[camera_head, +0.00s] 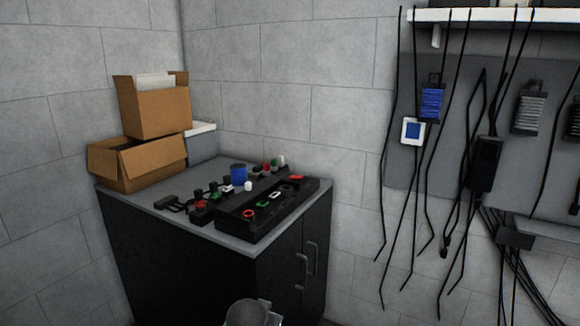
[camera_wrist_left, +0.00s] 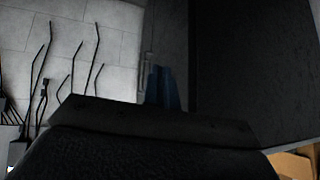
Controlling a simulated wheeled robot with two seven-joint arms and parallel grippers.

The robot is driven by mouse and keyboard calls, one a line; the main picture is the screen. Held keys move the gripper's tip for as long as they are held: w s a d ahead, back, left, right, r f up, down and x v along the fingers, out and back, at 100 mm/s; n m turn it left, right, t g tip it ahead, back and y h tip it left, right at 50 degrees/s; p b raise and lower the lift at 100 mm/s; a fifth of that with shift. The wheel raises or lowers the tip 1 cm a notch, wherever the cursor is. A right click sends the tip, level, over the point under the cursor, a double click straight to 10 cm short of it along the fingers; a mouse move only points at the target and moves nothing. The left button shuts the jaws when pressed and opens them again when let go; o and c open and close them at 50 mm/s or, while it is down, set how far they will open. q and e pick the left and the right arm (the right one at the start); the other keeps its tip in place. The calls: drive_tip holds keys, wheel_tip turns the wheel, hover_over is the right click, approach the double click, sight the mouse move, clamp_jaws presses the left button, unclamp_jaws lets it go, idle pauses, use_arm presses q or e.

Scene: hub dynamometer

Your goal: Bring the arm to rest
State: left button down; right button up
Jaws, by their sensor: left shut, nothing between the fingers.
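My left gripper (camera_wrist_left: 163,88) shows in the left wrist view as two dark blue fingers close together past a wide black body. It is shut with nothing between the fingers. The dark side of the cabinet (camera_wrist_left: 255,65) is behind and beside it; I cannot tell the gap. In the head view no gripper fingers show; only a grey rounded piece, likely part of my own arm, rises at the bottom edge in front of the cabinet (camera_head: 190,275). My right gripper is in neither view.
The cabinet's grey top holds a black panel (camera_head: 268,209) with coloured knobs, a blue cylinder (camera_head: 238,174) and two cardboard boxes (camera_head: 158,110) at the back left. Black cables (camera_head: 462,190) hang from a grey wall board at right. Cabinet handles (camera_head: 301,272) stick out at its front.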

use_arm(q)
drive_tip(key=s+a+f+g+p, duration=0.2)
drive_tip(key=s+f, duration=0.1)
drive_tip(key=s, duration=1)
drive_tip(key=s+a+f+n+g+p, duration=0.1)
drive_tip(key=s+a+f+g+p, duration=0.1)
drive_tip(key=s, duration=1.1)
drive_tip(key=s+a+f+g+p, duration=0.2)
drive_tip(key=s+a+f, duration=0.1)
drive_tip(key=s, duration=1)
drive_tip(key=shift+s+a+f+n, duration=0.15)
drive_tip(key=shift+a+f+n, duration=0.05)
drive_tip(key=shift+f+n, duration=0.2)
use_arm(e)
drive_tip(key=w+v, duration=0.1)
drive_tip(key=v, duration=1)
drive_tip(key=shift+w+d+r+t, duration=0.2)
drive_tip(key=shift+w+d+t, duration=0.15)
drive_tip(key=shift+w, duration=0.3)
